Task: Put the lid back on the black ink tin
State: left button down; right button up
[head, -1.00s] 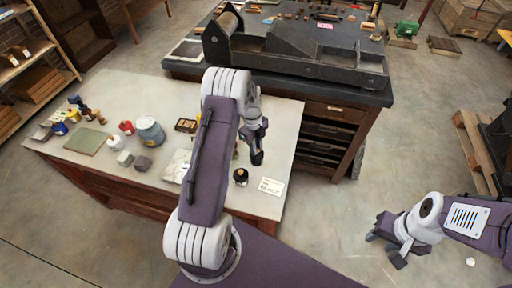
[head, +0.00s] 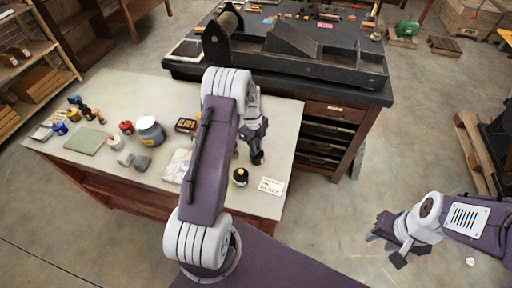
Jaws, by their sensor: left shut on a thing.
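The black ink tin (head: 240,178) is a small dark tin with a pale patch, standing near the front right of the pale table. My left gripper (head: 257,157) is above the table, behind and to the right of the tin. It is shut on a small dark thing at its tips, which looks like the lid; its outline blends with the fingers. The lid and the tin are apart. My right gripper (head: 388,238) hangs over the floor at the right, its fingers spread and empty.
A card (head: 271,186) lies right of the tin. A grey can (head: 150,131), a red-topped tin (head: 126,127), a green mat (head: 86,141) and a dark box (head: 186,125) are on the table's left and middle. A large press (head: 300,60) stands on the bench behind.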

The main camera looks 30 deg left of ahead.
pick_arm(q)
jog(key=shift+f, duration=0.15)
dwell(0.4)
jog(key=c, duration=0.8)
grip_release()
jog(key=shift+o, duration=0.2)
jog(key=shift+r+p, duration=2.55)
jog(key=shift+r, duration=1)
jog(key=shift+c, duration=0.4)
grip_shut()
